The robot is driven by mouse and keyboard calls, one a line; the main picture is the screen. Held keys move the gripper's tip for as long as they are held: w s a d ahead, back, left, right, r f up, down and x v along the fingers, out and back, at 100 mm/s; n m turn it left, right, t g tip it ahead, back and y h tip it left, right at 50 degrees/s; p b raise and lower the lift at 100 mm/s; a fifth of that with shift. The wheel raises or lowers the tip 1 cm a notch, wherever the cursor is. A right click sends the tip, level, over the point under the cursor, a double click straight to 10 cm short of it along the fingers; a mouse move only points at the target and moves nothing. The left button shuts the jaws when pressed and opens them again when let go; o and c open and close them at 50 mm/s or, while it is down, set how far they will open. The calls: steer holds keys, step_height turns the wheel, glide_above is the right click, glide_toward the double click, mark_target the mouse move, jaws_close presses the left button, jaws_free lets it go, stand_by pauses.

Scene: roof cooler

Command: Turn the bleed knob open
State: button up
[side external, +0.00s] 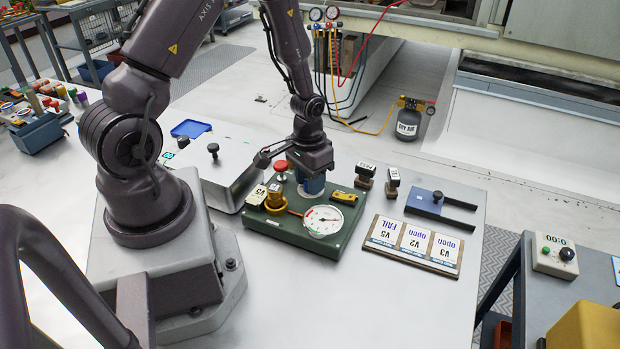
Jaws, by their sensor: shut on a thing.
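A green panel (290,238) on the bench carries a round white gauge (323,221), a brass-yellow fitting (275,201), a red knob (281,165) and a yellow lever (343,198). My gripper (313,177) points down over the back of the panel and is shut on a blue knob (314,187). The gripper body hides the knob's top, and the fingers are hard to make out. No label naming the bleed knob is readable, and the knob's turn angle cannot be told.
A grey metal box (215,170) with a black knob stands left of the panel. Right of it are two small tagged blocks (365,176), a blue fork-shaped tool (438,204) and a card board (412,246) reading V5 FAIL, V2 open, V3 open. The front bench is clear.

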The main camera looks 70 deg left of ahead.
steer(key=shift+m, duration=0.5)
steer(key=o, duration=0.9)
steer(key=shift+o, duration=0.2)
step_height(320, 180, up, 13)
steer(key=shift+a, duration=0.25)
steer(key=shift+s, duration=0.15)
steer(key=s+d+r+m+t, duration=0.1)
steer(key=s+d+r, duration=0.3)
steer(key=r, duration=0.5)
steer(key=s+d+r+m+t, duration=0.1)
steer(key=s+d+r+t, duration=0.3)
steer(key=d+r, duration=0.4)
steer(key=shift+s+r+m, duration=0.3)
steer(key=shift+s+r, duration=0.05)
steer(key=shift+s, duration=0.25)
